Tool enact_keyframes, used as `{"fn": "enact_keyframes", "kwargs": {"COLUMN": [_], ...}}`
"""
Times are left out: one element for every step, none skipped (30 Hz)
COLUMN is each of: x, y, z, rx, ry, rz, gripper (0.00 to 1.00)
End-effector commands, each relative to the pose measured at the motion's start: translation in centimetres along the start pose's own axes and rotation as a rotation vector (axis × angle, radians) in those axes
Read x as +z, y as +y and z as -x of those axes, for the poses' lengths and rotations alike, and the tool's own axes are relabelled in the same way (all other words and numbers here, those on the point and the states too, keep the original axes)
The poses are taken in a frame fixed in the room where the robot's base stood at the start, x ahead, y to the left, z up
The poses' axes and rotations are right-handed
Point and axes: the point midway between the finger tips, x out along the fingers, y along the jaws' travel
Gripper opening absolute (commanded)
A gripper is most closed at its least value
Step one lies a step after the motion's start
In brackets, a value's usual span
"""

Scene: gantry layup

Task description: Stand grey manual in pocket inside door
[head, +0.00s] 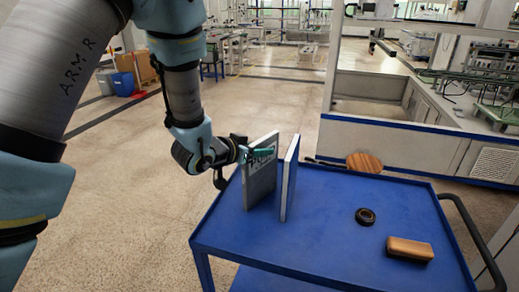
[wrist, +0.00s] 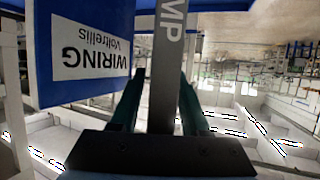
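The grey manual (head: 262,180) stands upright near the left edge of the blue cart, with a white label on its cover. My gripper (head: 262,153) is at its upper part, with one teal finger in front of the cover. In the wrist view the manual's grey spine (wrist: 166,85), with white letters, lies between my two fingers (wrist: 160,100). No door or pocket can be made out.
A workbench (head: 400,135) stands behind. Open floor (head: 130,200) lies to the left.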

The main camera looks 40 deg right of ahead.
Motion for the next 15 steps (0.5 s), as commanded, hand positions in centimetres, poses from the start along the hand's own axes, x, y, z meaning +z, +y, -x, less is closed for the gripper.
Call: {"fn": "enact_keyframes", "kwargs": {"x": [0.0,0.0,0.0,0.0,0.0,0.0,0.0,-0.1,-0.1,-0.2,-0.4,-0.4,-0.2,-0.2,-0.2], "y": [0.0,0.0,0.0,0.0,0.0,0.0,0.0,0.0,0.0,0.0,0.0,0.0,0.0,-0.1,-0.1], "z": [0.0,0.0,0.0,0.0,0.0,0.0,0.0,0.0,0.1,0.1,0.1,0.3,0.7,1.0,1.7], "rx": [0.0,0.0,0.0,0.0,0.0,0.0,0.0,0.0,0.0,0.0,0.001,0.0,-0.001,-0.001,-0.001], "ry": [0.0,0.0,0.0,0.0,0.0,0.0,0.0,0.0,0.0,0.0,0.0,0.001,0.001,0.001,0.002], "rz": [0.0,0.0,0.0,0.0,0.0,0.0,0.0,0.0,0.0,0.0,0.0,0.0,0.0,0.001,0.001], "gripper": [0.52,0.52,0.52,0.52,0.52,0.52,0.52,0.52,0.52,0.52,0.52,0.52,0.52,0.52,0.52]}}
